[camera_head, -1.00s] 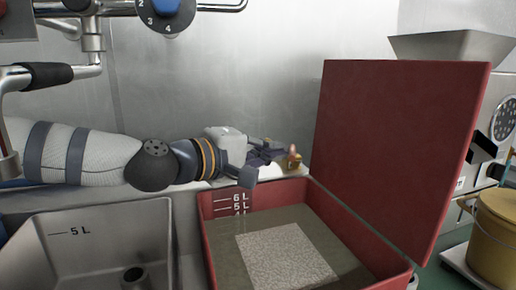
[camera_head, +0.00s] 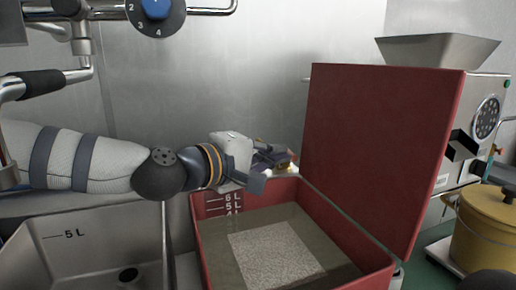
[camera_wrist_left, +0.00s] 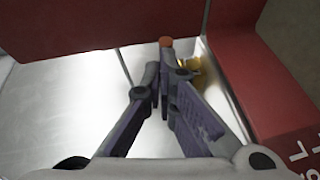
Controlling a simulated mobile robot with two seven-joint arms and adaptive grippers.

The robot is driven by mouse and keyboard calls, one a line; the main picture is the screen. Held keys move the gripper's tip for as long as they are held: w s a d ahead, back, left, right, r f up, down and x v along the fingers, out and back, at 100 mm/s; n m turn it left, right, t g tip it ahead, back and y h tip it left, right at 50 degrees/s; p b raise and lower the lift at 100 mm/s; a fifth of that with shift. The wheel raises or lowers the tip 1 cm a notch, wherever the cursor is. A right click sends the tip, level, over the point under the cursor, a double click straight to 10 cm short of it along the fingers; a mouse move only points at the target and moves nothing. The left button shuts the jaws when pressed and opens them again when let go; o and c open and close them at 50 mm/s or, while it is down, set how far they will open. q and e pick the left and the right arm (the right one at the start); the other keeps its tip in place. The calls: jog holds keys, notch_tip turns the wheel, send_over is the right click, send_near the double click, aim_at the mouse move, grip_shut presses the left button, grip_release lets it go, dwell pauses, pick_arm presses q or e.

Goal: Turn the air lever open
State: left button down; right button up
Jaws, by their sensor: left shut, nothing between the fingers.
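A small brass fitting with an orange-red tip (camera_wrist_left: 166,42), which looks like the air lever, sits on the ledge behind the red tank. Its brass body (camera_wrist_left: 192,72) shows in the wrist view just beyond my left fingers, partly hidden by them. In the head view only a bit of brass (camera_head: 293,168) shows at the fingertips. My left gripper (camera_head: 287,158) reaches in from the left above the ledge. Its purple-grey fingers (camera_wrist_left: 163,78) meet near the tips with nothing between them, right beside the fitting; I cannot tell whether they touch it. My right gripper is not in view.
The open red tank (camera_head: 200,235) holds water and a speckled pad, with its red lid (camera_head: 380,150) upright on the right. A steel sink (camera_head: 80,250) lies at left. A grinder (camera_head: 487,115) and a yellow pot (camera_head: 482,240) stand at right.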

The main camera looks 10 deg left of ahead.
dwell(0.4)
pick_arm(q)
jog(key=v, duration=1)
jog(key=shift+s+a+r, duration=0.2)
jog(key=shift+s+a, duration=0.05)
jog(key=c, duration=1.8)
grip_release()
jog(key=shift+s+a+r+p, duration=0.25)
jog(key=shift+s+r+p, duration=0.05)
jog(key=shift+p, duration=0.1)
jog(key=shift+o, duration=0.7)
jog(key=shift+w+d+f+g+h+p, duration=0.15)
jog(key=shift+w+g+h+p, duration=0.1)
jog(key=shift+w+g, duration=0.1)
jog(key=shift+w+d+f+g+h+p, duration=0.1)
jog(key=shift+w+d+g+h+p, duration=0.05)
jog(key=shift+w+d+g+p, duration=0.15)
jog(key=b+x, duration=0.1)
jog(key=x, duration=1.1)
jog(key=shift+a+f+b, duration=0.15)
jog(key=shift+f+b, duration=0.2)
jog(key=shift+b, duration=0.05)
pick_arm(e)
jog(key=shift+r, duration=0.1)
pick_arm(q)
jog(key=shift+c, duration=0.2)
grip_shut()
